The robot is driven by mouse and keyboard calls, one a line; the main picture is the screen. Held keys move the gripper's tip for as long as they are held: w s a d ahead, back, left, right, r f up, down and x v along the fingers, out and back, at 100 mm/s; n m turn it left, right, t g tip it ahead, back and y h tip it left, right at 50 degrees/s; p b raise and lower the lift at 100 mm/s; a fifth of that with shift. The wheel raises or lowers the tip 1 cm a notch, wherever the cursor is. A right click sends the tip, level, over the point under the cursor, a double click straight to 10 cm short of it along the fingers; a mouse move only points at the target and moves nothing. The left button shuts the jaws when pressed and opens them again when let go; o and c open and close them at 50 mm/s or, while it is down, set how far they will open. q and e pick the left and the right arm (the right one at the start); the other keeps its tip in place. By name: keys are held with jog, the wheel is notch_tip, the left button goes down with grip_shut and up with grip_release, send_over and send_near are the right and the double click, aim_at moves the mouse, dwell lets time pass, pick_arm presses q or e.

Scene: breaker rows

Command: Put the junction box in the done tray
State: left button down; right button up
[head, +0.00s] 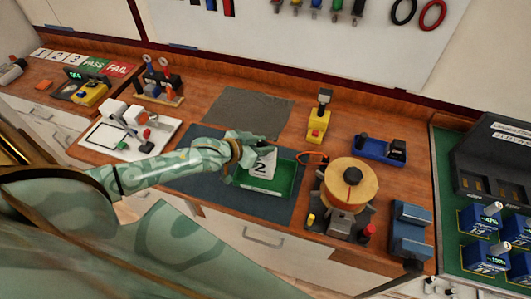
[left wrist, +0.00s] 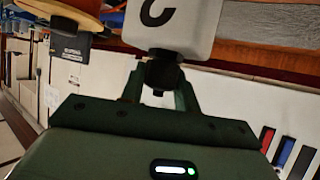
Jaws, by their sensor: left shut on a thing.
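The junction box (head: 262,167) is a pale grey-white box with a black "2" on its face. My left gripper (head: 246,151) is shut on it. In the left wrist view the fingers (left wrist: 160,92) close around a dark fitting at the box's end, and the box (left wrist: 178,30) shows beyond, partly cut off. The green tray (head: 283,188), which I take for the done tray, lies on a dark mat. The box is over the tray's area in the head view, tilted; I cannot tell whether it touches the tray floor. My right gripper is not in view.
A round wooden-topped fixture (head: 350,180) with an orange cable stands right of the tray. A yellow device (head: 318,125) and a blue one (head: 379,149) stand behind. A white board with parts (head: 125,132) is at left. A grey mat (head: 248,110) behind the tray is clear.

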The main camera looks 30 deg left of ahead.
pick_arm(q)
jog(key=shift+w+d+f, duration=0.15)
jog(key=shift+w+f, duration=0.35)
notch_tip(320, 180, down, 3)
jog(key=shift+w+f+b, duration=0.15)
jog(key=shift+f+b, duration=0.05)
jog(key=shift+b, duration=0.35)
jog(key=c, duration=1)
grip_release()
jog(key=shift+f, duration=0.1)
jog(key=shift+c, duration=0.2)
jog(key=p+v, duration=0.2)
jog(key=v, duration=1)
